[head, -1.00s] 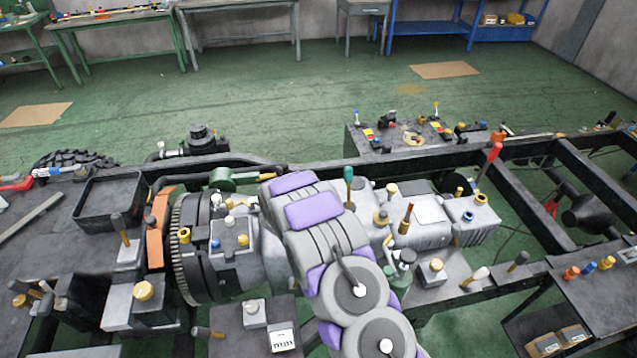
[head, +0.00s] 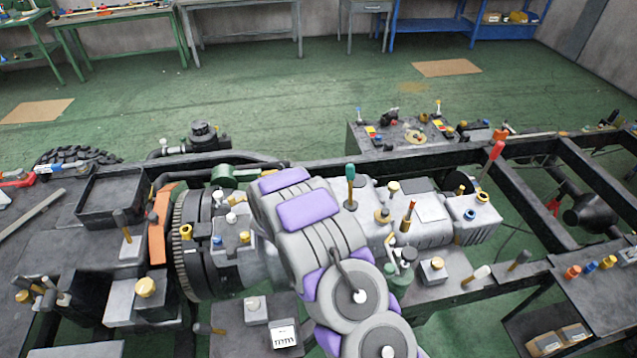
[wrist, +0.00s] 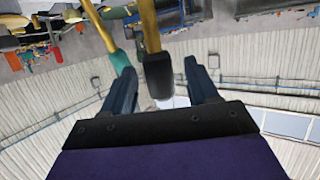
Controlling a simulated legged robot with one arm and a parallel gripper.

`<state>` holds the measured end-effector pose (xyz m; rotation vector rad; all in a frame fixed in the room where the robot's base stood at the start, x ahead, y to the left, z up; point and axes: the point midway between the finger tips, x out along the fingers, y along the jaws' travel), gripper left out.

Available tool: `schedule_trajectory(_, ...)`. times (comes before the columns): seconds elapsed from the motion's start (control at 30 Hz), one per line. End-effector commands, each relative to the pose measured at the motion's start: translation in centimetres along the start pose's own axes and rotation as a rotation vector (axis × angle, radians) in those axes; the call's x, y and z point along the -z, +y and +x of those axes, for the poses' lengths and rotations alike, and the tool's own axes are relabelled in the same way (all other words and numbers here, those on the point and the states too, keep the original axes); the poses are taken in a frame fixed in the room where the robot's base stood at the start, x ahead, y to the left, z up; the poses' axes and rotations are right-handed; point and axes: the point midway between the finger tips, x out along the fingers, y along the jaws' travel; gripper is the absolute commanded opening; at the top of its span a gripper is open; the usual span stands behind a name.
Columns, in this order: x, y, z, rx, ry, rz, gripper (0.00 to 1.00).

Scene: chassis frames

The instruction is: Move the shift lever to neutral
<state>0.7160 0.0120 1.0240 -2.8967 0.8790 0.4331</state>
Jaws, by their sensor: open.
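In the wrist view, my gripper (wrist: 163,87) is open. A lever with a black knob (wrist: 158,76) and a brass-coloured stem stands between its two dark fingers, with a gap visible on the right side. A second lever with a green knob (wrist: 119,62) lies just left of the left finger, close to it. In the head view, a green-knobbed lever (head: 350,171) stands right of my arm on the gearbox housing (head: 372,200). My gripper is hidden behind my arm in the head view. I cannot tell which lever is the shift lever.
The chassis frame (head: 330,170) runs across the head view. A round toothed housing (head: 188,245) sits left of my arm. Green floor behind the frame is mostly clear.

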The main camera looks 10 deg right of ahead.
Motion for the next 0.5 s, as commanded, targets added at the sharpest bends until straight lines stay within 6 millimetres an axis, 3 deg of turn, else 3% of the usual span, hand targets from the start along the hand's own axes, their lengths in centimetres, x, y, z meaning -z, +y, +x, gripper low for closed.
schedule_trajectory(0.3, 0.1, -0.3, -7.4, 0.005, 0.000, -0.001, 0.59)
schedule_trajectory(0.5, 0.0, -0.3, -11.0, 0.003, 0.001, -0.002, 0.59)
